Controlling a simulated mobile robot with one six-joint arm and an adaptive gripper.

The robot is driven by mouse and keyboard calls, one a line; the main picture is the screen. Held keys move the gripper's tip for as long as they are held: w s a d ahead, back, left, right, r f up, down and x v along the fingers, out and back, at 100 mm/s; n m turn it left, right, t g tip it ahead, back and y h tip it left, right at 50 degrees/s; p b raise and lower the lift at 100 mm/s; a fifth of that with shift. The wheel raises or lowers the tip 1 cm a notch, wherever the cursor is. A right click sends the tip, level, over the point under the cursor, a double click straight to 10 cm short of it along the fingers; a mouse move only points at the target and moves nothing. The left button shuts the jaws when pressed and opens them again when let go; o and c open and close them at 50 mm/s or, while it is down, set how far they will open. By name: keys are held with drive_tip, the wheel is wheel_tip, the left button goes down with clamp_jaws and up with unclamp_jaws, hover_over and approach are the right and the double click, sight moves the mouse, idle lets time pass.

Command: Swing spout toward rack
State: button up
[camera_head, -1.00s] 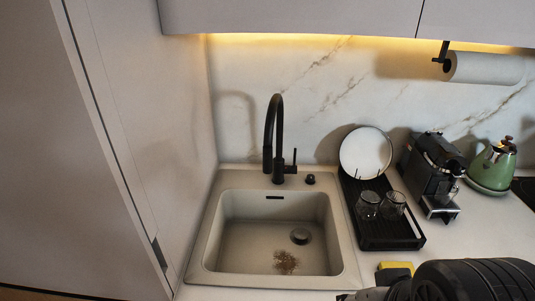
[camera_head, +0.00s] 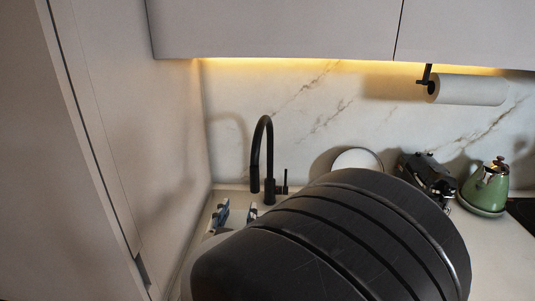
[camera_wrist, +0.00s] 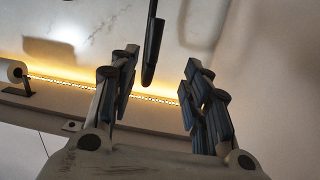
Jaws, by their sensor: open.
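The black faucet spout (camera_head: 262,135) arches up at the back of the sink area, its free end hanging down on the left. It also shows in the wrist view as a dark rod (camera_wrist: 152,50) between the two spread fingers, with visible room on both sides. My gripper (camera_head: 234,213) is low and left of the faucet, below the spout's end. In the wrist view my gripper (camera_wrist: 162,62) is open and empty. I cannot tell how deep the spout lies between the fingers. The rack is hidden behind my arm; only the top of its white plate (camera_head: 357,159) shows.
My arm covers most of the sink and counter. The faucet handle (camera_head: 285,182) stands right of the spout's base. A coffee machine (camera_head: 428,178) and green kettle (camera_head: 486,187) stand at right. A paper roll (camera_head: 470,90) hangs above. A tall panel (camera_head: 120,150) bounds the left.

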sight(254, 180)
drive_tip(key=shift+t+h, duration=0.3)
drive_tip(key=shift+h, duration=0.2)
drive_tip(key=w+d+b, duration=0.1)
drive_tip(key=w, duration=0.4)
drive_tip(key=w+d+b, duration=0.1)
drive_tip(key=w, duration=0.4)
drive_tip(key=w+d, duration=0.1)
drive_tip(key=w, duration=0.5)
drive_tip(key=shift+w+f+b, duration=0.1)
drive_tip(key=shift+b, duration=0.3)
drive_tip(key=shift+c, duration=0.5)
clamp_jaws()
